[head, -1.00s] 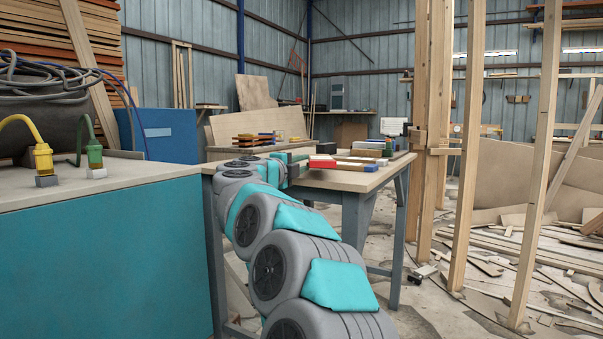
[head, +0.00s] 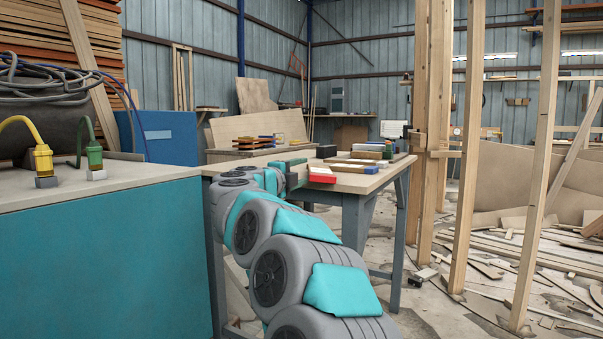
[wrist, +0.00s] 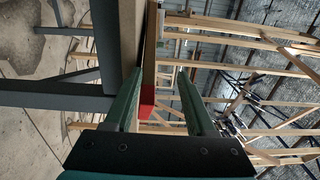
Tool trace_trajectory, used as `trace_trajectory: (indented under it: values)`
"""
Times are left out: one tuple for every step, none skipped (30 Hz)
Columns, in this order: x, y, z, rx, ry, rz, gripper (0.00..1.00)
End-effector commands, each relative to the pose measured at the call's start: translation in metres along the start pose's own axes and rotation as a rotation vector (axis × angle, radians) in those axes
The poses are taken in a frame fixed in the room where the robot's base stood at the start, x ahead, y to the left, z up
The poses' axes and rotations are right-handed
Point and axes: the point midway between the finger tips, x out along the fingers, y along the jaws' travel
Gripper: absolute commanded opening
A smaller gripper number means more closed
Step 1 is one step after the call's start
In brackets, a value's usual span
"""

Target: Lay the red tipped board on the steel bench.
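The red tipped board's red end (head: 322,177) shows at the near edge of a pale-topped bench with grey metal legs (head: 353,215). I take this as the steel bench. In the wrist view the red end (wrist: 147,100) sits between my fingers, and the pale board runs beyond it along the bench top's edge. My gripper (head: 297,172) is just left of the red end. In the wrist view its two green fingers (wrist: 160,100) are spread apart. The red end is close to the left finger, with a clear gap to the right one.
Other boards, one with a blue tip (head: 371,169), and a dark block (head: 326,151) lie on the bench behind. A teal cabinet (head: 100,260) fills the left front. Upright wooden posts (head: 467,150) stand at right, with scrap wood on the floor.

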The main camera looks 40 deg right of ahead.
Motion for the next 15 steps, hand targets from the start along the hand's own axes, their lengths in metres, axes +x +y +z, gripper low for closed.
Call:
trace_trajectory:
  values:
    - [-0.007, -0.001, 0.001, 0.001, -0.002, -0.001, 0.54]
    - [-0.011, -0.001, 0.0, 0.001, -0.002, -0.001, 0.54]
    - [-0.018, -0.001, 0.0, 0.001, -0.003, -0.001, 0.54]
    - [-0.023, -0.001, 0.001, 0.0, -0.006, -0.001, 0.54]
    - [-0.03, -0.001, 0.002, 0.0, -0.008, 0.0, 0.54]
    - [-0.038, -0.001, 0.001, 0.0, -0.008, -0.001, 0.54]
    - [-0.044, -0.001, 0.001, 0.001, -0.006, -0.001, 0.54]
    - [-0.051, -0.001, 0.001, 0.0, -0.006, -0.001, 0.54]
    - [-0.059, -0.001, 0.002, 0.0, -0.007, -0.001, 0.54]
    - [-0.065, -0.001, 0.002, -0.001, -0.008, -0.001, 0.54]
    - [-0.071, -0.001, 0.002, -0.001, -0.009, -0.001, 0.54]
    - [-0.079, -0.001, 0.001, 0.0, -0.006, -0.001, 0.54]
    - [-0.084, -0.001, 0.0, 0.001, -0.005, -0.001, 0.54]
    - [-0.088, -0.001, 0.001, 0.001, -0.006, -0.001, 0.54]
    - [-0.094, -0.001, 0.001, 0.001, -0.006, -0.001, 0.54]
